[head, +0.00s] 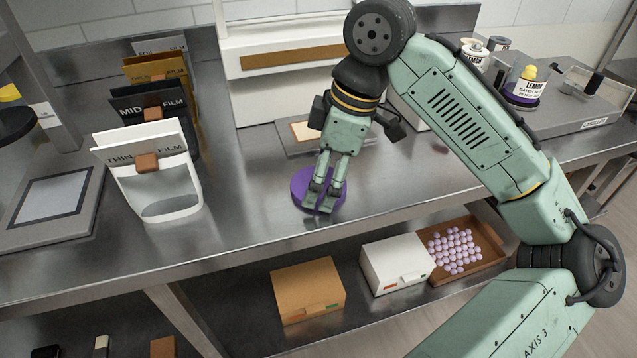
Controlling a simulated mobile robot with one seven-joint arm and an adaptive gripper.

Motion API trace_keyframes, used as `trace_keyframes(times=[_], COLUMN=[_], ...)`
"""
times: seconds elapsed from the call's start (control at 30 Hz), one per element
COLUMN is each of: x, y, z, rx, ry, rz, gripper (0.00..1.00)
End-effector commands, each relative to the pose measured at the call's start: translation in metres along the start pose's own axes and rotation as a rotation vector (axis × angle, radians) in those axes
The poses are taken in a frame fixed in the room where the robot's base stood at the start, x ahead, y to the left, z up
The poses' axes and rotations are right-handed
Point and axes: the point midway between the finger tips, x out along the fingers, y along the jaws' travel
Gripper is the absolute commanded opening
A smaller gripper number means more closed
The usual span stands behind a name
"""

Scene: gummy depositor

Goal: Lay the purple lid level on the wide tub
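The purple lid (302,178) is a flat round disc over the steel counter, near its front edge in the middle of the head view. My gripper (320,203) points down over it, and its two fingers cover the disc's centre and right part. The fingertips look close together with a narrow gap. Whether they hold part of the lid is hidden, and I cannot tell if the lid rests on the counter or is slightly above it.
Film holders, the nearest white (157,190), stand left of the lid beside a grey framed plate (55,205). A white machine (285,80) stands behind my gripper. Boxes (308,290) and a tray of purple balls (484,240) are on the lower shelf. Counter beside the lid is bare.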

Motion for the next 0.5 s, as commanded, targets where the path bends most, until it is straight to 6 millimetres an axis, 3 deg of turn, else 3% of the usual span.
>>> trace_keyframes(times=[0.13, 0.5], x=[0.0001, -0.0062], y=[-0.0001, 0.0004], z=[0.0000, -0.0017], rx=[0.000, 0.000], ry=[0.000, -0.001], rz=[0.000, 0.001], gripper=[0.61, 0.61])
